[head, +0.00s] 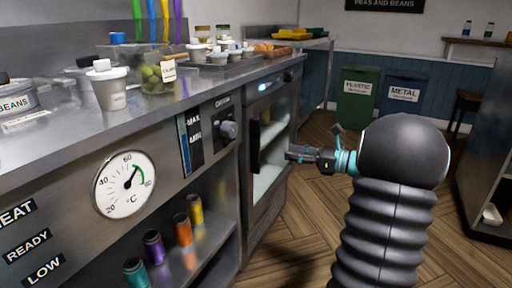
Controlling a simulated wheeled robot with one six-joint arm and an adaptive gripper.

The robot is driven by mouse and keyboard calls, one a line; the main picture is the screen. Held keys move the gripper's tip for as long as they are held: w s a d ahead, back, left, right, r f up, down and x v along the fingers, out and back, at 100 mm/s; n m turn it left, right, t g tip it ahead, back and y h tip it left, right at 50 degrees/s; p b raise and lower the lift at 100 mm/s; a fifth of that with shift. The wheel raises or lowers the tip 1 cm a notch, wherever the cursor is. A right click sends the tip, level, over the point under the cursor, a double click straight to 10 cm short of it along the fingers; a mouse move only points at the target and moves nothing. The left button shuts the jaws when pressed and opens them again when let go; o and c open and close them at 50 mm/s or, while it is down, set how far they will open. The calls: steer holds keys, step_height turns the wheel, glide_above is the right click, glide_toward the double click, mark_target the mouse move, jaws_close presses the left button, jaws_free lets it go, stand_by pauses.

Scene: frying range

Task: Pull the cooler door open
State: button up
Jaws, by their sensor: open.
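The cooler (268,85) is built into the metal counter in the middle of the head view. Its door (272,165) has a pale, glassy front in a dark metal frame; I cannot tell if it is fully closed. A black upright handle (255,147) is on the door's left side. My gripper (291,154) is open, in front of the door and to the right of the handle, apparently apart from it. My arm comes in from the right, and its gripper hides a small part of the door.
The counter (185,93) carries cups, jars and a tray. Below it, an open shelf (210,245) holds several coloured spools, left of the cooler. A green bin (357,100) and a blue bin (402,98) stand at the back wall. Wooden floor (300,220) is free before the cooler.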

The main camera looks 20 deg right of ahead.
steer(key=d+x, duration=0.1)
steer(key=x, duration=1.2)
steer(key=shift+w+r+m+t+b, duration=0.2)
steer(key=shift+w+m+t+b, duration=0.15)
steer(key=shift+w, duration=0.1)
steer(key=shift+c, duration=0.3)
jaws_close()
